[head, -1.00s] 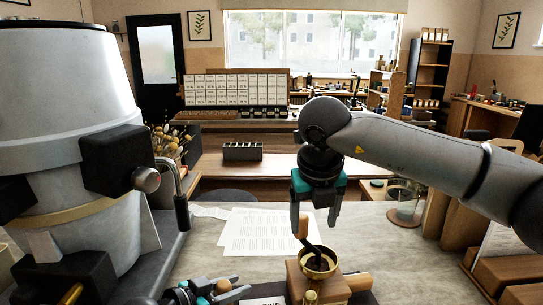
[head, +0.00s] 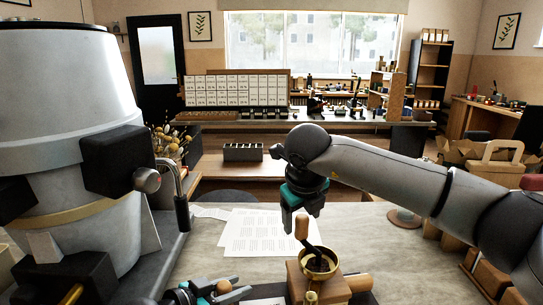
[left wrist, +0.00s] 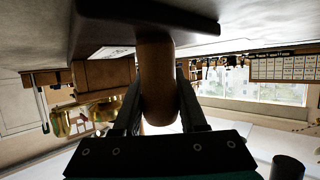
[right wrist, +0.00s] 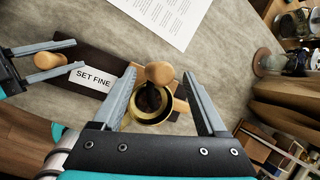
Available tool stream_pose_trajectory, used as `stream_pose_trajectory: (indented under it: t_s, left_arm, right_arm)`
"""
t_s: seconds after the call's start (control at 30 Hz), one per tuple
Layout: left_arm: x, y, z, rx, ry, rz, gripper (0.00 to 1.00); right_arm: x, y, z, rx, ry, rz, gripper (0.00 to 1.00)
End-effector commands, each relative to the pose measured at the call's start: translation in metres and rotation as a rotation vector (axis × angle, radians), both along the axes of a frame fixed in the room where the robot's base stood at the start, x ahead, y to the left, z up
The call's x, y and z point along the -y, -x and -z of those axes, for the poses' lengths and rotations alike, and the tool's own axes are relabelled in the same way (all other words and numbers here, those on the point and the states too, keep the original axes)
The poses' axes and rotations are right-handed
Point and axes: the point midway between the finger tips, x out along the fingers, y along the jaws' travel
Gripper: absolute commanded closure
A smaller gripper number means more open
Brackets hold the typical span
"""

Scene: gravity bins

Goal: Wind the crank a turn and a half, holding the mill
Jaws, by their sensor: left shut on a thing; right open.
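The mill is a wooden box (head: 296,284) with a brass bowl (head: 333,269) on top, fixed to a dark base board (right wrist: 92,57). Its dark crank ends in an upright wooden knob (head: 301,228), left of the bowl in the head view. My left gripper (head: 214,290) is shut on a wooden handle (left wrist: 157,85) at the left end of the base. My right gripper (head: 302,212) is open, pointing down right over the knob. In the right wrist view the knob (right wrist: 160,73) shows between its fingertips; I cannot tell whether they touch it.
A "SET FINE" card (right wrist: 91,78) lies on the base board. Printed sheets (head: 262,232) lie on the grey tabletop (head: 365,230) behind the mill. A large grey metal machine (head: 85,160) stands close at the left. Brown boxes are at the right.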

Motion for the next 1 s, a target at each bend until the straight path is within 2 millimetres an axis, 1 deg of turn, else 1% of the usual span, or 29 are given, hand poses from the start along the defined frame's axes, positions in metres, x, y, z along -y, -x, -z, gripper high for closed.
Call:
stream_pose_trajectory:
  t_s: [0.03,0.1,0.3,0.63,0.67,1.0]
  left_arm:
    - [0.001,0.000,0.000,0.001,0.000,0.001,1.00]
    - [0.001,0.000,0.000,0.001,0.000,0.001,1.00]
    - [0.001,0.000,0.000,0.001,0.000,0.001,1.00]
    - [0.001,0.000,0.000,0.001,0.000,0.001,1.00]
    - [0.001,0.000,0.000,0.001,0.000,0.001,1.00]
    - [0.001,0.000,0.000,0.001,0.000,0.001,1.00]
  right_arm:
    - [0.000,-0.003,0.007,-0.002,0.000,0.001,0.25]
    - [0.001,-0.006,0.013,0.000,0.001,0.001,0.25]
    - [0.001,-0.012,0.025,0.000,0.000,0.001,0.25]
    - [0.002,-0.014,0.027,0.001,0.000,0.000,0.25]
    - [0.002,-0.014,0.027,0.001,0.001,0.000,0.26]
    - [0.002,-0.014,0.027,0.001,0.000,0.000,0.64]
